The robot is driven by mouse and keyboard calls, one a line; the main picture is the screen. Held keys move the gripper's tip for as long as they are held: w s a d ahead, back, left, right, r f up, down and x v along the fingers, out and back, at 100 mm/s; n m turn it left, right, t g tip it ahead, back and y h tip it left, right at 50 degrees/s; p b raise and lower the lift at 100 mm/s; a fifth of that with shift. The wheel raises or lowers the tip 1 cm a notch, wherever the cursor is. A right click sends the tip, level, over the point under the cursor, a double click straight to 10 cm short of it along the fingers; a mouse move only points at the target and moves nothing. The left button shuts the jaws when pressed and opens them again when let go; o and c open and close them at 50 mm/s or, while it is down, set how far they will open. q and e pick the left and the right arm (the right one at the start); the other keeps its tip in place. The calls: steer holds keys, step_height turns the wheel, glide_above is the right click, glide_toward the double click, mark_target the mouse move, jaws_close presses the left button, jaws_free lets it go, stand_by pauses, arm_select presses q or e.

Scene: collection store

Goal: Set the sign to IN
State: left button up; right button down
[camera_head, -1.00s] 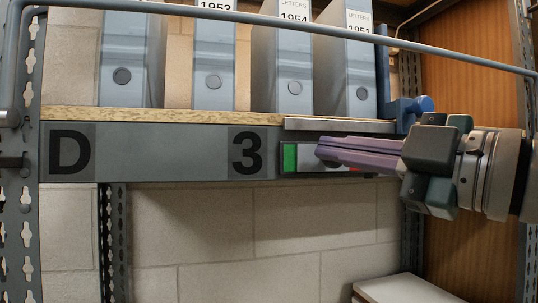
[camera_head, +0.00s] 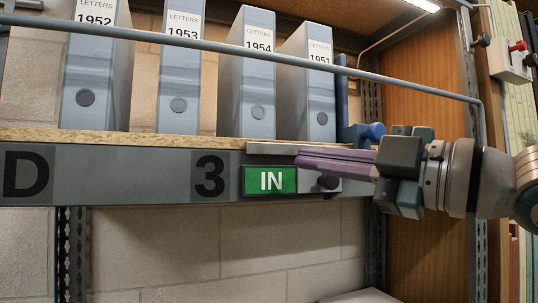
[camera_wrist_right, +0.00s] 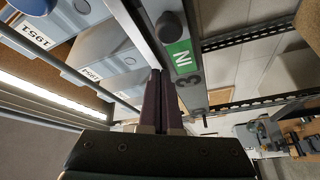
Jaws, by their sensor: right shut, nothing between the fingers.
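The sign (camera_head: 270,181) on the grey shelf edge shows a green panel with IN in white letters. It also shows in the right wrist view (camera_wrist_right: 181,58). A dark knob (camera_head: 328,183) sits on the slider plate to the right of the green panel, and it shows in the right wrist view too (camera_wrist_right: 169,26). My right gripper (camera_head: 300,160) is shut and empty, its purple fingers just above and in front of the knob's plate. In the right wrist view its fingers (camera_wrist_right: 160,75) lie beside the sign. I cannot tell whether they touch it. My left gripper is not in view.
Box files (camera_head: 180,70) labelled LETTERS stand on the shelf (camera_head: 100,137) above. A blue bookend (camera_head: 362,134) stands at their right end. A grey rail (camera_head: 400,80) crosses in front of the files. Below the shelf edge is open room before a block wall (camera_head: 250,240).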

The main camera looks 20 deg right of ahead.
steer(key=b+v, duration=0.6)
steer(key=v, duration=0.4)
stand_by(0.3)
steer(key=shift+s+a+r, duration=0.1)
steer(key=shift+a, duration=0.05)
stand_by(0.4)
